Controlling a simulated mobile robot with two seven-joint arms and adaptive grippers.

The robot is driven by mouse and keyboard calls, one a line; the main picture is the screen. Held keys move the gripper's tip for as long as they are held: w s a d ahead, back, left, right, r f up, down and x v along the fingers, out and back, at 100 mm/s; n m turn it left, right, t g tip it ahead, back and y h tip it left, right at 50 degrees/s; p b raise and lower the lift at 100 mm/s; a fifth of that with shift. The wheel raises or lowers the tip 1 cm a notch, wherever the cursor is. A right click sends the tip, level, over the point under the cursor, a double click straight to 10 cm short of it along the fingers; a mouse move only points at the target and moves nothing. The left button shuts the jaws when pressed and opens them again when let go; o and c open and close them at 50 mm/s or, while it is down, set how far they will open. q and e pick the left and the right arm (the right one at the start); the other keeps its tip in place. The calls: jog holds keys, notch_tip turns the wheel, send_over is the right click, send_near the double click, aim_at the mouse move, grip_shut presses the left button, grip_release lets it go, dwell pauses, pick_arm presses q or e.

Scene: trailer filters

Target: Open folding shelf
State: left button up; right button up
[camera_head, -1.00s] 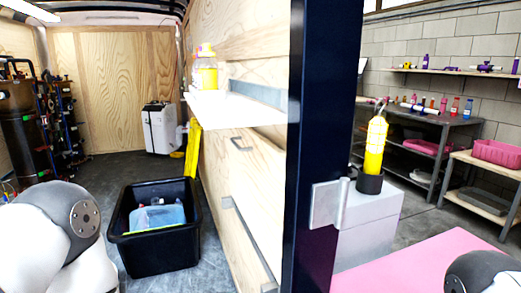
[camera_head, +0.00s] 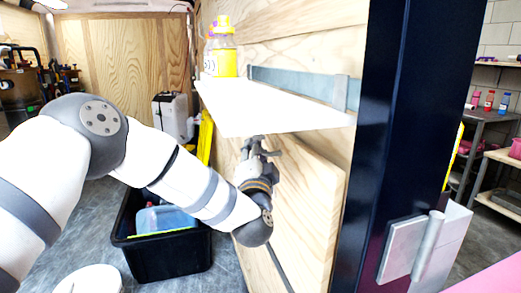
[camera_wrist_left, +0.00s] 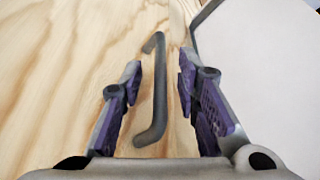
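The folding shelf is a light wood panel (camera_head: 312,200) hanging flat against the trailer wall, below a fixed white shelf (camera_head: 270,108). Its dark bar handle (camera_wrist_left: 158,95) stands out from the wood in the left wrist view. My left gripper (camera_head: 257,145) is up at the panel, just under the white shelf. In the left wrist view, the purple-padded fingers of this gripper (camera_wrist_left: 160,98) are open, one on each side of the handle, with a gap visible on both sides. The gripper and arm cover part of the panel in the head view. My right gripper is out of view.
A black bin (camera_head: 165,262) sits on the floor under my left arm. A dark post (camera_head: 400,130) with a metal hinge bounds the opening on the right.

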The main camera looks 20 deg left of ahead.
pick_arm(q)
jog(key=shift+x, duration=1.05)
grip_shut()
